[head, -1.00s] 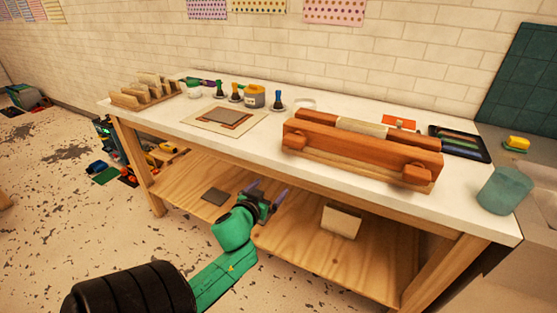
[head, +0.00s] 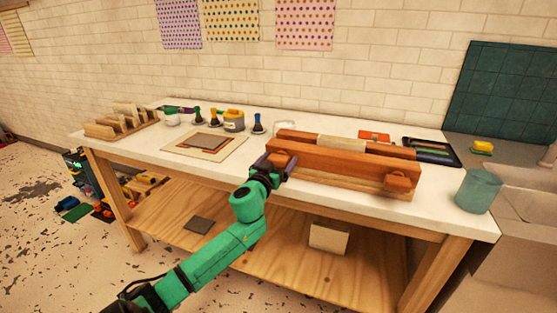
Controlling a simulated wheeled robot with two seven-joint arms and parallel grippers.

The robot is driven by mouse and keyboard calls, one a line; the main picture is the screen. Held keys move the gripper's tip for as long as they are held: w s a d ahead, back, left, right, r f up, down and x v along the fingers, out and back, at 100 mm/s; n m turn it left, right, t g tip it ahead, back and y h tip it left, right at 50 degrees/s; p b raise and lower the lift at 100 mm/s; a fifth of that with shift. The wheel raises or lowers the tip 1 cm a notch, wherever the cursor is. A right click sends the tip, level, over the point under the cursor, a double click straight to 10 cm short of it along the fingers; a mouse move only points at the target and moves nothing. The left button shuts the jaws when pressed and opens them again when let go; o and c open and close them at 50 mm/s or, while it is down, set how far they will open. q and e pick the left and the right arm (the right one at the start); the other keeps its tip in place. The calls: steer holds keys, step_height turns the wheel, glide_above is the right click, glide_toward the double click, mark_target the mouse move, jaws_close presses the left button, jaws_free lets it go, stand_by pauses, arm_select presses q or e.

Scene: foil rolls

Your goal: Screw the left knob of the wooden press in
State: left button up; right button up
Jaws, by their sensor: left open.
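The wooden press (head: 340,163) lies near the front edge of the white table, a long reddish-brown block with a pale wood piece along its top. Its left knob (head: 281,157) is a small wooden block on the front face at the left end. A right knob (head: 398,181) sits at the other end. My left gripper (head: 275,166) is open at the left knob, with one purple finger to each side of it. The gripper partly hides the knob's lower part, and I cannot tell whether the fingers touch it. My right gripper is not in view.
A flat framed board (head: 205,144), a wooden rack (head: 121,123) and several small bottles stand on the table left of the press. A dark tray (head: 432,152) lies behind its right end, and a teal cup (head: 478,191) stands at the right corner.

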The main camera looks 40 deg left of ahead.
arm_select(q)
steer(key=c, duration=1.2)
steer(key=shift+o, duration=0.2)
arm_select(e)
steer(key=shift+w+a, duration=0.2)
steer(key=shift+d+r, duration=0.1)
arm_select(q)
steer(key=shift+m, duration=0.4)
